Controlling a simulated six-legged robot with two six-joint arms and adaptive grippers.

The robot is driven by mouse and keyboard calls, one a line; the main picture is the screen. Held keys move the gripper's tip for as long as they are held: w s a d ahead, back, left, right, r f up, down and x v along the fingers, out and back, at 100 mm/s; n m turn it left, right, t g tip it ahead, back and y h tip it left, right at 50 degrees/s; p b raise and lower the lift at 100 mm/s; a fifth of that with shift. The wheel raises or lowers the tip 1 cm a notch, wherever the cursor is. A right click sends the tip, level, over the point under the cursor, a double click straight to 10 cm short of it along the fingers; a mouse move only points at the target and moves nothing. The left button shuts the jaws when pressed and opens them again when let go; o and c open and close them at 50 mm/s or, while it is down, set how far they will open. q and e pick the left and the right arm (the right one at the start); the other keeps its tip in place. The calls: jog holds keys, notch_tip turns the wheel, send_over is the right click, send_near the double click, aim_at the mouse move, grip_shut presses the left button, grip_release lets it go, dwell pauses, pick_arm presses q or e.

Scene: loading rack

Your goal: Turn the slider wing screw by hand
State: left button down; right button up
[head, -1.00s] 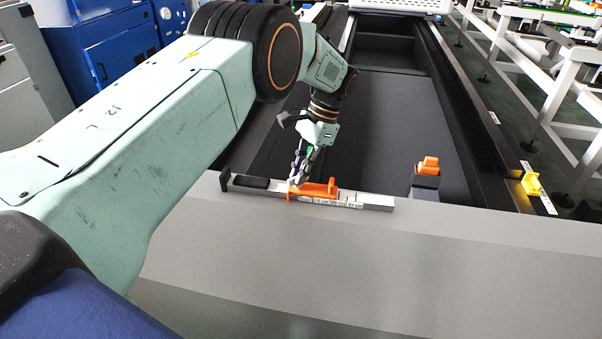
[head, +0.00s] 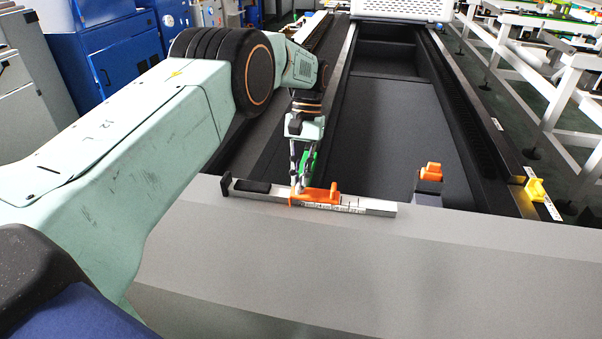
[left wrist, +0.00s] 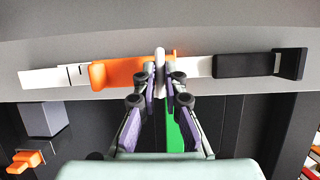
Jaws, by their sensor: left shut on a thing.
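An orange slider (head: 325,196) sits on a pale metal bar (head: 380,208) that lies along the grey ledge. It also shows in the left wrist view (left wrist: 118,72), left of the fingers. A pale grey wing screw (left wrist: 159,56) stands upright at the slider's right part in that view. My left gripper (head: 299,187) reaches down to the slider's left end in the head view. In the left wrist view its fingertips (left wrist: 161,80) are closed around the wing screw. The fingers hide the screw's lower part. My right gripper is not in view.
The bar has a black grip (head: 252,185) at its left end. An orange-topped block (head: 429,174) stands right of the bar, and a yellow clamp (head: 535,190) sits farther right. The grey ledge (head: 330,255) in front is clear. A dark recessed bed (head: 400,130) lies behind.

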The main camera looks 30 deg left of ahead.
aim_at(300, 179)
pick_arm(q)
jog(key=shift+s+f+n, duration=0.2)
jog(key=shift+f+n, duration=0.1)
jog(key=shift+n, duration=0.1)
jog(key=c, duration=1.4)
grip_release()
jog(key=shift+r, duration=0.1)
jog(key=shift+w, duration=0.15)
jog(key=shift+r, duration=0.1)
notch_tip(300, 179, up, 10)
jog(key=shift+f, duration=0.1)
